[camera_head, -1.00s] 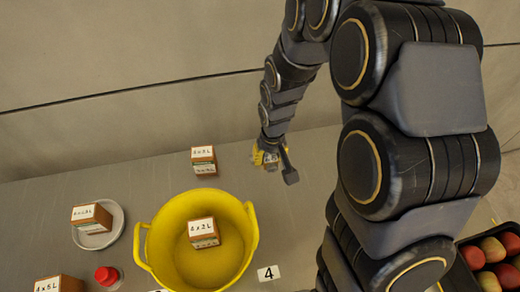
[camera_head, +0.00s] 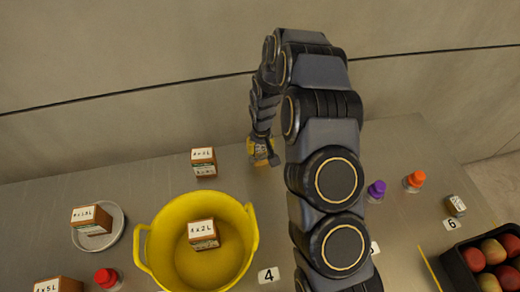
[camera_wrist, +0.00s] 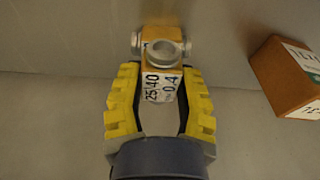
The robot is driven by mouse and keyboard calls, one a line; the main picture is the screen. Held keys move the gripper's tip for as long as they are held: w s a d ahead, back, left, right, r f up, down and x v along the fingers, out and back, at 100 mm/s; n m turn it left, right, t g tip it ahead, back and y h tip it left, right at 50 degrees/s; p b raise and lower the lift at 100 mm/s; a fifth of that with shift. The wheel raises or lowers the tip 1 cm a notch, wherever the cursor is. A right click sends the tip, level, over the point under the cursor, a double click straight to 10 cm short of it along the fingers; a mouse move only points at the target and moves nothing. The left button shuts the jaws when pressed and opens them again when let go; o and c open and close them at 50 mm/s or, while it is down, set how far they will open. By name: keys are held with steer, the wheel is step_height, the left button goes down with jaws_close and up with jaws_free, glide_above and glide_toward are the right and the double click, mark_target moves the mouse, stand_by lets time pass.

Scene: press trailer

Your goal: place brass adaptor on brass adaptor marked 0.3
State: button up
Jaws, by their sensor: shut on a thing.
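My gripper (camera_wrist: 160,74) has its yellow fingers closed on a brass adaptor (camera_wrist: 161,90) in the wrist view. The adaptor has a round metal ring at its far end, metal ends to the sides and a white label reading "25/40" and "0.4". In the head view my gripper (camera_head: 260,150) is at the back of the grey table, right of a carton. I cannot make out an adaptor marked 0.3. A small brown item with a pale top (camera_head: 456,204) sits near the number 6 card, too small to identify.
A carton (camera_head: 203,161) stands near my gripper; it probably also shows in the wrist view (camera_wrist: 285,75). A yellow tub (camera_head: 160,250) holds another carton. Purple (camera_head: 376,190) and orange (camera_head: 414,180) capped bottles stand right of my arm. A dark crate (camera_head: 452,262) holds fruit.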

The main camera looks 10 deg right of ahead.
mark_target(262, 152)
steer(key=shift+f, duration=0.65)
steer(key=shift+f, duration=0.1)
steer(key=o, duration=1)
step_height(262, 152, up, 12)
steer(key=s, duration=0.2)
steer(key=s+r+g, duration=0.1)
steer(key=s+r, duration=0.4)
steer(key=s, duration=0.5)
steer(key=s+r+g, duration=0.1)
steer(key=s+r, duration=0.4)
steer(key=s, duration=0.6)
steer(key=s+a+r+g, duration=0.1)
steer(key=s+r, duration=0.4)
steer(key=s, duration=0.6)
steer(key=shift+g, duration=0.3)
